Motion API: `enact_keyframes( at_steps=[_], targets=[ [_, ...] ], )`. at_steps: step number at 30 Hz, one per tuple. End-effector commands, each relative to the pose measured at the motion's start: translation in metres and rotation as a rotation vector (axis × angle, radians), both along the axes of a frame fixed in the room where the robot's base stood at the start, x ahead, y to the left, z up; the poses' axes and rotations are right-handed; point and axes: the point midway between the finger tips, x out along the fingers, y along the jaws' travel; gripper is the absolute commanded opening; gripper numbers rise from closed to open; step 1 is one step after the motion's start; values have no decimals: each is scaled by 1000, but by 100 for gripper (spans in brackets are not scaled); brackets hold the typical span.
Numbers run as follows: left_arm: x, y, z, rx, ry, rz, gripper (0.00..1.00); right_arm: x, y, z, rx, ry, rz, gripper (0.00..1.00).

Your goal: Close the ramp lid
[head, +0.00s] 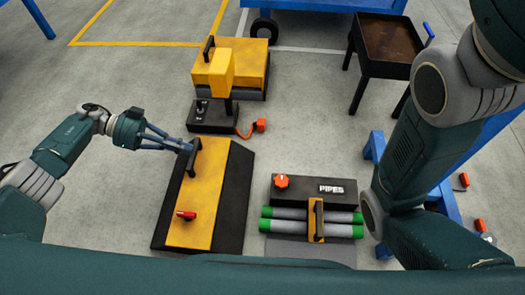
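A wedge-shaped ramp box stands on the floor left of centre, with a yellow top panel (206,205) and black sides. A black bar handle (194,158) sits at the panel's far end, and a red knob (186,215) sits at its near end. I cannot tell how far the lid is open. My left gripper (186,148) reaches in from the left, its fingertips at the upper part of the black handle. Its fingers run close together, but whether they grip the handle is not clear. My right arm fills the right side; its gripper is out of view.
A black box marked PIPES (335,191), with green-ended pipes, stands right of the ramp. A yellow and black unit (262,60) with a small control box (213,120) stands behind. A brown tray stand (392,40) is at upper right. Floor left of the ramp is clear.

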Motion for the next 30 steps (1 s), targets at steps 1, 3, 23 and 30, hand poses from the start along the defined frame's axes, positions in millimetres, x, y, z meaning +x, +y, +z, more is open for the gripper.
enact_keyframes(
  at_steps=[1,3,23,30],
  targets=[
    [-4,10,-17,41,17,16,0,0,0,-2,0,0,0,40],
    [-4,10,-18,41,18,15,0,0,0,-2,0,0,0,40],
    [-2,27,-5,33,12,16,0,1,0,-2,0,2,0,40],
    [2,56,20,14,2,7,0,1,0,-1,0,2,0,40]
  ],
)
